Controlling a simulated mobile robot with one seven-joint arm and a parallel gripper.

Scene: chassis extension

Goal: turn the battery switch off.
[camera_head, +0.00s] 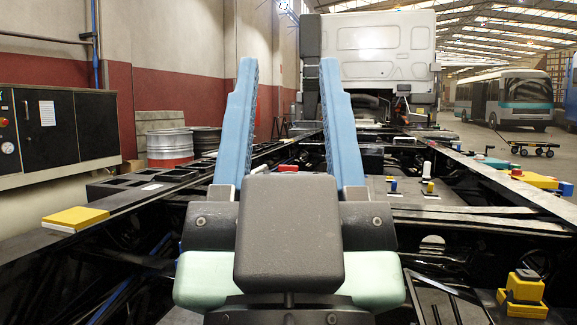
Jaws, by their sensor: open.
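My gripper (288,66) is open, with its two long blue fingers spread apart and pointing forward over the chassis. Nothing shows between the fingertips. I cannot tell for sure which part is the battery switch. A small red knob (517,171) sits on the right chassis rail, well to the right of my gripper. Small levers with a blue tip (393,186) and a yellow tip (430,187) stand on a grey plate right of the fingers. A small red part (287,168) shows low between the fingers, partly hidden by the gripper body.
A yellow block (75,219) lies on the left rail. A yellow and black block (524,290) is at the lower right. Yellow and blue parts (540,181) lie on the right rail. The white truck cab (385,50) stands ahead. Metal drums (169,148) stand left.

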